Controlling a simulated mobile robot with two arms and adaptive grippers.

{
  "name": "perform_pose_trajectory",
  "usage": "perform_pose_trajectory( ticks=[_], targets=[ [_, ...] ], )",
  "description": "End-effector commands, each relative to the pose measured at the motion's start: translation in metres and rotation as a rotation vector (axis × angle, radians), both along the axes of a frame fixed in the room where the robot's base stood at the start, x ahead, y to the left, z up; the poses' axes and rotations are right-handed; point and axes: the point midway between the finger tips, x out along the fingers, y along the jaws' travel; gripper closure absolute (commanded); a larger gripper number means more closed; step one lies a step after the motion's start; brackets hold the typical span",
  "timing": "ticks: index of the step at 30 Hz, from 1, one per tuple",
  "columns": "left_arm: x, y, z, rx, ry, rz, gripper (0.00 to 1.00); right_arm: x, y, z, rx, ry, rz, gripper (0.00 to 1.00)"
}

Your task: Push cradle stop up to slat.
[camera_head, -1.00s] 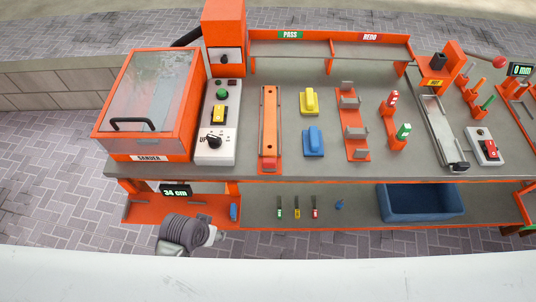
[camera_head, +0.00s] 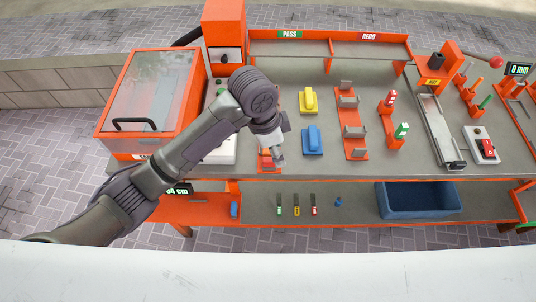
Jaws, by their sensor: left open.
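The cradle (camera_head: 281,169) is a narrow orange channel at the front edge of the workbench. My left arm now hides most of it. The stop (camera_head: 268,164) is a small red block at its near end, partly seen beside my gripper. An orange slat lay along the cradle in the earlier view; it is hidden now behind my arm. My left gripper (camera_head: 279,154) is open, pointing down at the near end of the cradle, close to the stop. I cannot tell whether it touches the stop. My right gripper is not in view.
Yellow (camera_head: 309,100) and blue (camera_head: 312,140) blocks stand right of the cradle. An orange rack (camera_head: 351,126) with grey brackets is farther right. The sander (camera_head: 150,95) stands at left, its control panel partly behind my arm. A blue bin (camera_head: 418,199) sits on the lower shelf.

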Motion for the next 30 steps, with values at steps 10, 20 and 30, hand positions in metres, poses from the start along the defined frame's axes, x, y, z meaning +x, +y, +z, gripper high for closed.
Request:
perform_pose_trajectory(
  ticks=[10, 20, 30],
  targets=[
    [0.029, 0.020, 0.055, 0.225, -0.009, -0.216, 0.54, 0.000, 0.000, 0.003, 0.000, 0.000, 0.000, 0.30],
    [0.029, 0.022, 0.019, 0.234, -0.003, -0.222, 0.54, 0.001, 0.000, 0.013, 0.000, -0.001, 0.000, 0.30],
    [0.029, 0.022, -0.051, 0.233, -0.004, -0.221, 0.54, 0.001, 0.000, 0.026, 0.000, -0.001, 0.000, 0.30]
  ],
)
